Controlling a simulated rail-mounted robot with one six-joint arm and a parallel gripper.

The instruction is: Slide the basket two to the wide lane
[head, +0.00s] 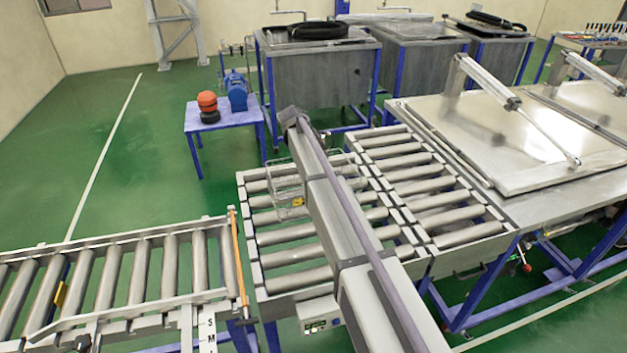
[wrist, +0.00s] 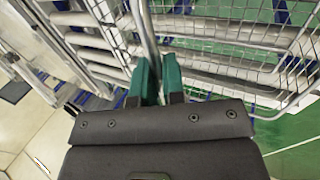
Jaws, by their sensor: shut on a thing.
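A wire basket (head: 287,188) sits on the middle roller section (head: 283,234) in the head view, partly hidden behind my arm. Its mesh (wrist: 262,70) fills the right of the wrist view, with rollers showing beneath. My gripper (wrist: 159,72) has green fingertips and is shut on a metal bar (wrist: 148,38), which looks like part of the basket's frame. The gripper itself is hidden in the head view. I cannot read any number on the basket. A roller lane (head: 440,195) adjoins on the right; I cannot tell which lane is called wide.
Another roller conveyor (head: 130,275) stands at the left, with an orange bar (head: 238,255) at its end. A blue table (head: 222,122) with an orange and black item is behind. Steel tanks (head: 320,75) stand at the back, and a flat lid (head: 500,145) lies at the right.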

